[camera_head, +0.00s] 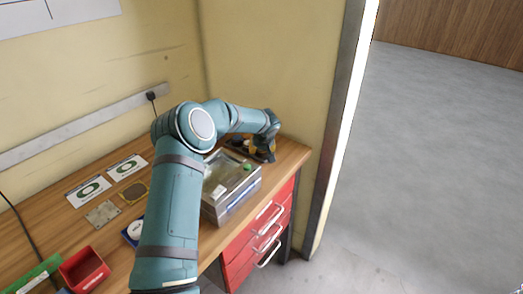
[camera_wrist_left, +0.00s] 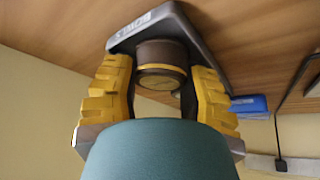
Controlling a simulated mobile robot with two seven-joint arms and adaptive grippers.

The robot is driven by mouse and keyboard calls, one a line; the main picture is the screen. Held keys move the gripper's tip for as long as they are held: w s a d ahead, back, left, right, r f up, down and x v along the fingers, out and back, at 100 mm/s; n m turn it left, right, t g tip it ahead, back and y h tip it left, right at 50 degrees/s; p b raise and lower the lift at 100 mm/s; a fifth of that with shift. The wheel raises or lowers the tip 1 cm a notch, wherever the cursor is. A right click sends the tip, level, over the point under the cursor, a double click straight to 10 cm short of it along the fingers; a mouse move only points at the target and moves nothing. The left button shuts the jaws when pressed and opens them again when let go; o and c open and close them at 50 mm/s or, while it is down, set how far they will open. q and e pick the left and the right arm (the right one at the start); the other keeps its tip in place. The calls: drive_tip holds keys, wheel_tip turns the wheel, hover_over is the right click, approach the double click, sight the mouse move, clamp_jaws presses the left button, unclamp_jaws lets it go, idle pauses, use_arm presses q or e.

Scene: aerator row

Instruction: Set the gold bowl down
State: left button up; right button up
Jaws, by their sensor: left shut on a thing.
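My left gripper (camera_head: 262,152) is over the far right corner of the wooden bench, partly hidden by my own arm. In the left wrist view its yellow fingers (camera_wrist_left: 162,85) are shut on a dark brown, round piece with a gold band, which I take as the gold bowl (camera_wrist_left: 161,68). The bowl is at a dark grey tray marked "BOWLS" (camera_wrist_left: 200,45). I cannot tell whether the bowl touches the tray. My right gripper is not in view.
A grey metal box (camera_head: 230,205) stands on the bench in front of my left gripper. Cards (camera_head: 90,190), a red bin (camera_head: 84,268) and a blue item (camera_head: 132,229) lie further left. A wall closes the back; red drawers (camera_head: 262,232) are below the bench.

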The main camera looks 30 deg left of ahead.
use_arm(q)
wheel_tip(320, 180, up, 8)
drive_tip(key=shift+p, duration=0.5)
wheel_tip(320, 180, up, 2)
drive_tip(key=s+n, duration=0.2)
drive_tip(key=s, duration=0.1)
wheel_tip(320, 180, up, 3)
drive_tip(key=n+g+y, duration=0.2)
drive_tip(key=n+g, duration=0.4)
drive_tip(key=n, duration=0.4)
hover_over(210, 179)
drive_tip(key=d, duration=0.2)
wheel_tip(210, 179, down, 4)
drive_tip(key=shift+a+f+b, duration=0.1)
drive_tip(key=shift+f+b, duration=0.05)
drive_tip(key=shift+b, duration=0.6)
drive_tip(key=shift+w+f, duration=0.1)
drive_tip(key=shift+f, duration=2.15)
drive_tip(key=shift+b, duration=0.3)
drive_tip(key=shift+f, duration=0.15)
drive_tip(key=o, duration=1)
drive_tip(key=shift+o, duration=0.2)
